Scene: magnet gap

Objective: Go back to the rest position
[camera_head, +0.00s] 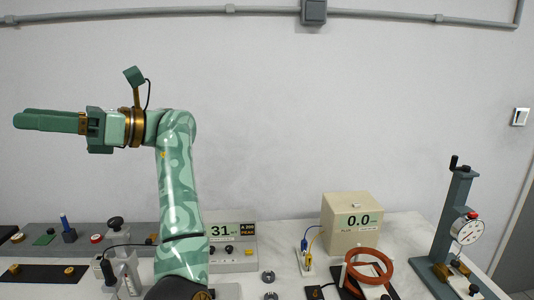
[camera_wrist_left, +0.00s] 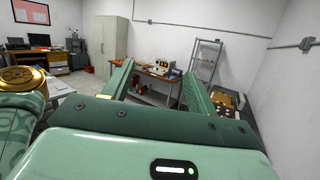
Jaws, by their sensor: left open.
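My left arm rises from the bottom of the head view and bends to the left at its top. My left gripper (camera_head: 45,120) is held high above the bench and points left, with the bare wall behind it. In the left wrist view the two green fingers of the gripper (camera_wrist_left: 155,90) stand apart with nothing between them. The jaws are open and empty. My right gripper is in neither view.
On the bench are a beige box reading 0.0 (camera_head: 352,225), a copper-coloured coil (camera_head: 369,266), a stand with a dial gauge (camera_head: 467,229) and a meter reading 31 (camera_head: 225,232). The wrist view shows a cabinet (camera_wrist_left: 101,40) and shelves (camera_wrist_left: 205,65).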

